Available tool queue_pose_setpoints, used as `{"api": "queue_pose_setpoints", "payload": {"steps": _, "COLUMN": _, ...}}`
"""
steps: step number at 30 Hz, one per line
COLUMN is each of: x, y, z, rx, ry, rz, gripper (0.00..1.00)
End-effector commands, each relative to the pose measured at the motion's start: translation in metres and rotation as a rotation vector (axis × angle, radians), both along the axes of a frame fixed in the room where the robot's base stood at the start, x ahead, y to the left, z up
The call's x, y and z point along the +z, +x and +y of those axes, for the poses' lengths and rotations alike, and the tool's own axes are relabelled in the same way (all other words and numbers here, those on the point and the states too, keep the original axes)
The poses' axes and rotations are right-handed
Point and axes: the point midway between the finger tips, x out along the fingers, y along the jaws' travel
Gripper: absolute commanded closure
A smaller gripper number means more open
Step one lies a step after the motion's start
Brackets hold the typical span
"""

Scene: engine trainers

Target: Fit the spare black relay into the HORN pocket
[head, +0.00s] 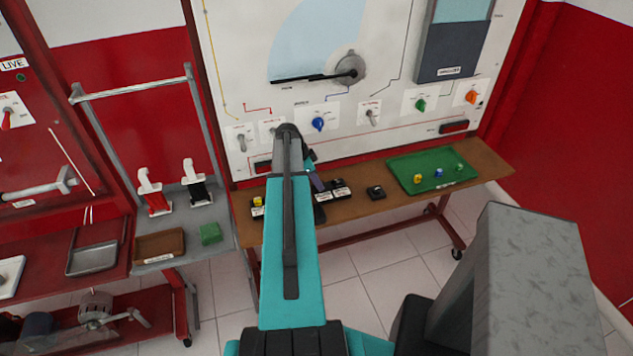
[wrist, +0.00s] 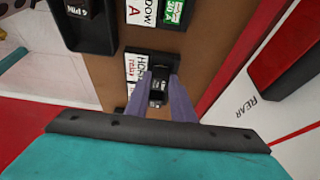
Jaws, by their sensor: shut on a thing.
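My gripper (wrist: 162,82) is shut on a small black relay (wrist: 157,96), which shows between the two purple-grey fingers in the wrist view. The relay is over or at the HORN pocket (wrist: 165,57), a black holder with a white HORN label (wrist: 136,72) on its left. I cannot tell whether the relay is above the pocket or seated in it. In the head view my gripper (head: 316,183) reaches down to the brown bench, and my arm hides part of the bench and the held relay.
The brown bench (head: 400,205) carries black labelled holders (head: 340,188), a separate black block (head: 376,192) and a green tray (head: 432,172) with small coloured pieces. The upright white panel (head: 240,90) rises behind the bench.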

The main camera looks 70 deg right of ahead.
Motion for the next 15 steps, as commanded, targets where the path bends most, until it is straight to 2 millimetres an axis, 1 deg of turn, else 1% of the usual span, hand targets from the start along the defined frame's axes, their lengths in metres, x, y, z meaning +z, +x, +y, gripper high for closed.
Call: {"api": "queue_pose_setpoints", "payload": {"steps": 15, "x": -0.0052, "y": 0.0004, "z": 0.0001, "rx": 0.000, "ry": 0.000, "rz": 0.000, "gripper": 1.00}}
